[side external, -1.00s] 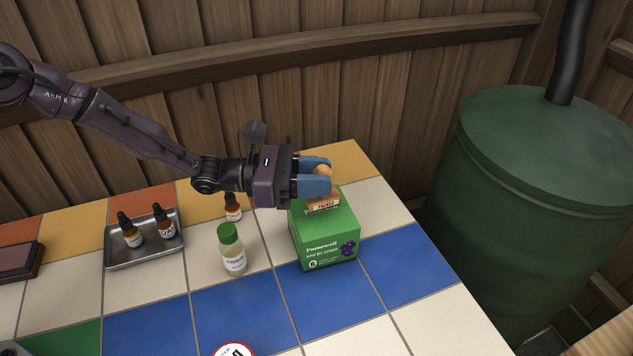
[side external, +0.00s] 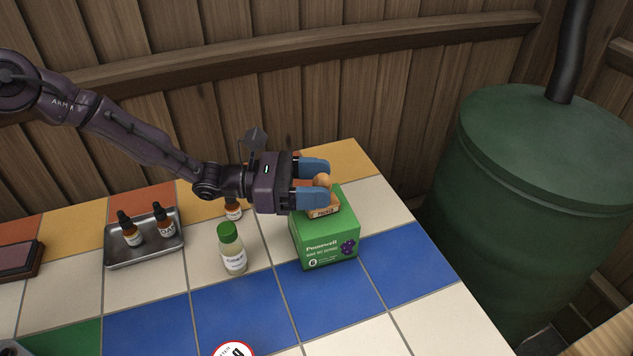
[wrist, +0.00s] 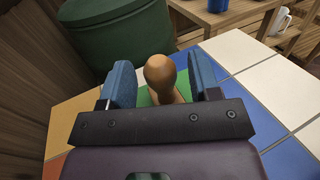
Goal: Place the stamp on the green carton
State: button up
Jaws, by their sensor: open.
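The stamp, with a round wooden knob (side external: 322,181) and a tan block base (side external: 323,211), sits upright on top of the green carton (side external: 328,243). My gripper (side external: 316,181) is open, with its two blue fingers on either side of the knob. In the wrist view the stamp's knob (wrist: 160,72) stands between the spread fingers (wrist: 161,86), with gaps on both sides. A little of the carton's green top (wrist: 143,97) shows behind it. The stamp's base is mostly hidden in the wrist view.
A white bottle with a green cap (side external: 232,250) stands left of the carton. A dropper bottle (side external: 233,209) is behind it, partly under my gripper. A metal tray (side external: 146,252) holds two dropper bottles. A stamp pad (side external: 18,260) lies far left. Tiles right of the carton are clear.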

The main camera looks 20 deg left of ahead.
jog(key=v, duration=1.2)
jog(key=s+a+r+m+g+y, duration=0.2)
jog(key=s+r+m+g+y, duration=0.45)
jog(key=s+r+m, duration=0.55)
jog(key=s+a+r+m+t+y, duration=0.5)
jog(key=s+a+r+m+y, duration=0.5)
jog(key=s+a, duration=0.5)
jog(key=shift+r, duration=0.15)
